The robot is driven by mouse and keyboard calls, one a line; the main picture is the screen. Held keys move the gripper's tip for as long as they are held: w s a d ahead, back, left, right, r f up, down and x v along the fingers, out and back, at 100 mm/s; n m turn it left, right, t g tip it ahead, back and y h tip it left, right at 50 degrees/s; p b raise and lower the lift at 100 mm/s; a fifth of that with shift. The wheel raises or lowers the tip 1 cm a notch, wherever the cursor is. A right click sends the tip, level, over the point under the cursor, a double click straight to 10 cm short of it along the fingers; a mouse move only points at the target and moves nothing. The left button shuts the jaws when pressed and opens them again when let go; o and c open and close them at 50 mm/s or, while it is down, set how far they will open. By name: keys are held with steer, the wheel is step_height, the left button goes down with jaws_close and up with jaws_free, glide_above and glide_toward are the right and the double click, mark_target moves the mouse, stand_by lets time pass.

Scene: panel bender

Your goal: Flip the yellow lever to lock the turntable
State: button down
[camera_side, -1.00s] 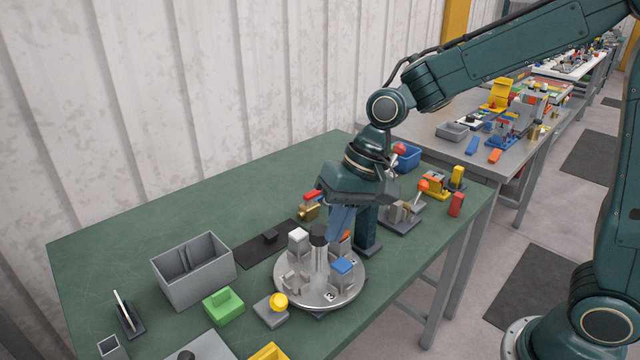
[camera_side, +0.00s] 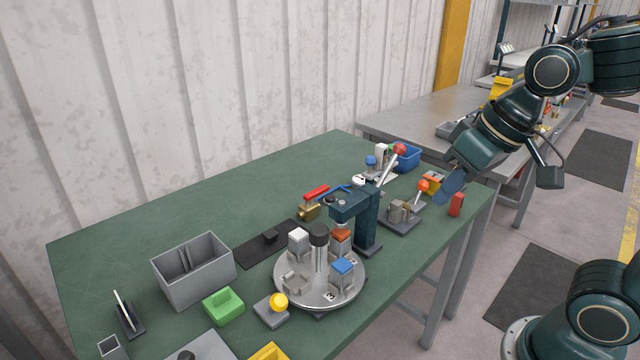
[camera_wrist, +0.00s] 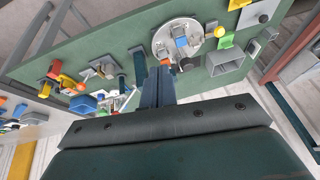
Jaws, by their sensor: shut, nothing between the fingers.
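The yellow lever shows as a yellow ball knob (camera_side: 278,301) on a small grey block, at the front left of the turntable. The knob also shows in the wrist view (camera_wrist: 219,32). The round silver turntable (camera_side: 318,298) bears a central post with a dark cap and white, orange and blue-topped pieces around it; it also shows in the wrist view (camera_wrist: 160,46). My gripper (camera_side: 446,193) is shut and empty, raised near the table's right edge, well apart from the lever. Its blue-grey fingers lie together in the wrist view (camera_wrist: 157,86).
A dark green press (camera_side: 368,222) with a red-knobbed handle (camera_side: 399,150) stands between my gripper and the turntable. A grey bin (camera_side: 193,272) and green block (camera_side: 223,306) lie left of the lever. An orange-knobbed fixture (camera_side: 400,217) and red block (camera_side: 456,204) sit near my gripper. The back-left tabletop is clear.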

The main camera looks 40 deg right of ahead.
steer(key=s+d+t+h, duration=0.1)
steer(key=s+d, duration=0.2)
steer(key=s, duration=0.2)
steer(key=shift+s+r+n, duration=0.15)
steer(key=shift+s+n, duration=0.25)
steer(key=c, duration=1.5)
jaws_free()
steer(key=shift+w+a, duration=0.1)
steer(key=o, duration=0.3)
steer(key=shift+w+r, duration=0.15)
steer(key=shift+o, duration=0.7)
steer(key=shift+w+a+r, duration=0.1)
steer(key=shift+w+a, duration=0.1)
steer(key=shift+w, duration=0.05)
steer(key=w+a+r+n+g+y, duration=0.1)
steer(key=w+a+n+g, duration=0.2)
steer(key=w, duration=0.4)
steer(key=w+a+r+n+g, duration=0.1)
steer(key=w+a+n, duration=0.2)
steer(key=w+a, duration=0.3)
steer(key=w+a+f+n+g, duration=0.2)
steer(key=w+a+f+n, duration=0.4)
steer(key=w+a+f, duration=0.4)
steer(key=shift+w+a+g, duration=0.2)
steer(key=shift+a+g, duration=0.2)
steer(key=shift+a, duration=0.85)
